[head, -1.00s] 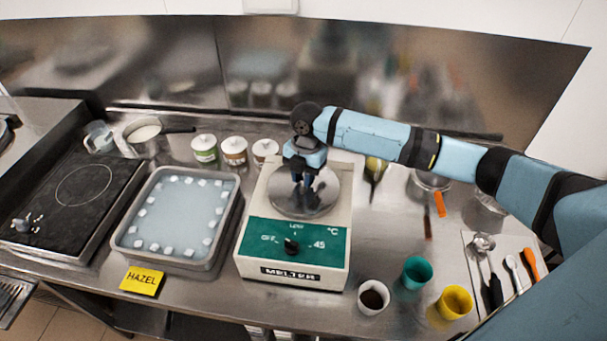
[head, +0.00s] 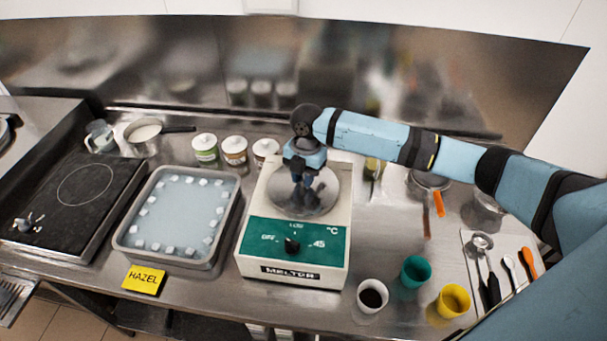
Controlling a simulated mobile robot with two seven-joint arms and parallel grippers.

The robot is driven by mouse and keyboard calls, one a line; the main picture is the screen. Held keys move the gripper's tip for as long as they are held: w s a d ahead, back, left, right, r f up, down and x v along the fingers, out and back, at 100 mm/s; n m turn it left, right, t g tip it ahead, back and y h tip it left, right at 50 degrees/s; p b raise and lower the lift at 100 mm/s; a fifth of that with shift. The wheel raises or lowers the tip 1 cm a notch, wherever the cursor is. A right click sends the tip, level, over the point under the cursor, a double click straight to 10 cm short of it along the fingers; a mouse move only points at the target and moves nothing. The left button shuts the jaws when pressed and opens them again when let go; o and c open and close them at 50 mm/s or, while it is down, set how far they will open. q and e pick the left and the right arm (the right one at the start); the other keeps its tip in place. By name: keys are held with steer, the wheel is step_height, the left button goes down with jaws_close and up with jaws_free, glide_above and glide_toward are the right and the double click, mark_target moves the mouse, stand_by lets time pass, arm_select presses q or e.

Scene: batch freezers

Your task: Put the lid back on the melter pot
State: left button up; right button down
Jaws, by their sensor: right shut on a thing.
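The melter (head: 255,225) is a cream box with a green front panel, a black knob and a "MELTER" label. A round grey metal lid (head: 325,199) lies over the pot opening in its top and looks about level. The pot beneath is hidden, and I cannot tell whether the lid is fully seated. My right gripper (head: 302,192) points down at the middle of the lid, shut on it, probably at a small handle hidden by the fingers. My left gripper is not in view.
Left of the melter is a metal tray (head: 122,236) of ice water with several cubes. Behind stand several small tubs (head: 234,151). White (head: 372,296), green (head: 416,272) and yellow (head: 453,301) cups stand at front right. A yellow HAZEL card (head: 143,280) lies at front left.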

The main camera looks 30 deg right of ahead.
steer(key=shift+p, duration=0.4)
stand_by(0.7)
steer(key=shift+f, duration=0.1)
steer(key=shift+c, duration=2)
jaws_free()
steer(key=shift+r+p, duration=0.45)
steer(key=shift+r, duration=3.1)
steer(key=shift+c, duration=0.2)
